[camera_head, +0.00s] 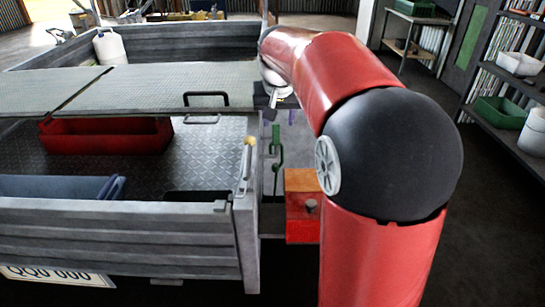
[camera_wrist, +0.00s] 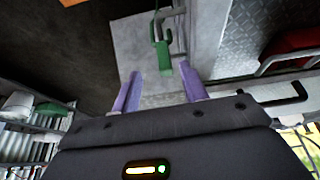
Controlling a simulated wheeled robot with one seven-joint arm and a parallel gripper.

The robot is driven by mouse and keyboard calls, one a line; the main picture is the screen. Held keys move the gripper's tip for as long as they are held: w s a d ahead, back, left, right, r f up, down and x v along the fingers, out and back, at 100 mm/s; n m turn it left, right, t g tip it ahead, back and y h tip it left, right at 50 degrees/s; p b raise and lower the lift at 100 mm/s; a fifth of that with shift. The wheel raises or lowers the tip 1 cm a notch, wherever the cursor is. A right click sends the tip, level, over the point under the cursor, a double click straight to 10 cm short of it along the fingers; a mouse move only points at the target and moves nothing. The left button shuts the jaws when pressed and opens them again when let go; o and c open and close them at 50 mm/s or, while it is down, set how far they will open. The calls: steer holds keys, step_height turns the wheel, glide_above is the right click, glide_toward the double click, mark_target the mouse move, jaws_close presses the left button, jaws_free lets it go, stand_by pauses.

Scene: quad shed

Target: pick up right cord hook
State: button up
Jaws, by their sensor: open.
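A green cord hook (camera_head: 276,147) hangs upright on the outer right side of the grey truck bed, near its rear corner. In the wrist view the same green hook (camera_wrist: 158,52) appears ahead of my gripper (camera_wrist: 162,77), between the lines of its two purple fingers. The fingers are apart with nothing held between them. In the head view only small purple bits of my gripper show, above the hook; my red arm hides most of the rest. I cannot tell the exact gap between fingertips and hook.
The truck bed's grey side wall (camera_head: 245,235) stands right beside the hook. An orange-red box (camera_head: 302,208) is low at its right. A black handle (camera_head: 206,95) stands on the tread-plate lid, with a red tray (camera_head: 105,135) below. Shelves (camera_head: 515,125) stand far right.

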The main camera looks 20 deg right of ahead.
mark_target(276, 133)
steer(key=shift+w+d+f, duration=0.2)
steer(key=shift+w, duration=0.4)
steer(key=x, duration=0.7)
steer(key=shift+w+a+f, duration=0.25)
steer(key=shift+f, duration=0.1)
jaws_close()
